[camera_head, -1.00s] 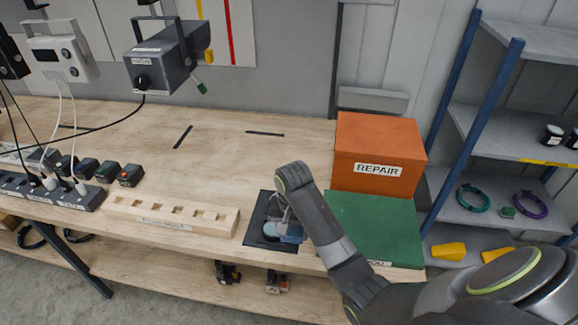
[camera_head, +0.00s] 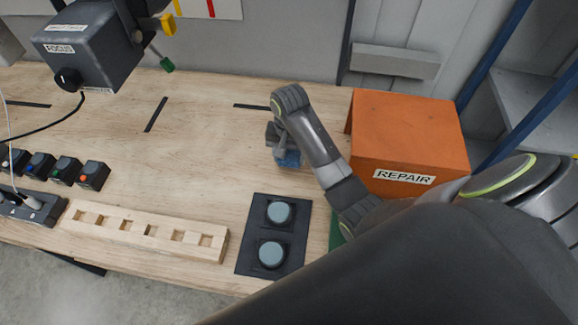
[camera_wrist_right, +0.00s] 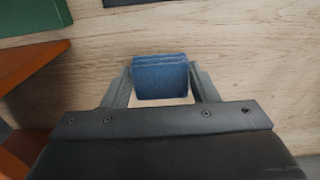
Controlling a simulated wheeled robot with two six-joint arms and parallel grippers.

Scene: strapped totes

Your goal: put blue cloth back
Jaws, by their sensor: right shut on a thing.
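The blue cloth (camera_wrist_right: 160,77) is a small folded block between the two fingers of my right gripper (camera_wrist_right: 160,88) in the right wrist view. My right gripper (camera_head: 281,145) is shut on it. In the head view the cloth (camera_head: 288,159) shows just below the gripper, partly hidden by the gripper and wrist. It is over the bare wood of the bench, behind the black pad (camera_head: 272,235) with two round grey discs. Whether the cloth touches the bench is not clear. My left gripper is not in view.
An orange REPAIR box (camera_head: 408,140) stands right of my right gripper. A wooden block with square holes (camera_head: 145,230) lies at the front left. A grey FOCUS device (camera_head: 85,45) is at the upper left. Black strips mark the bench (camera_head: 200,150); its middle is clear.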

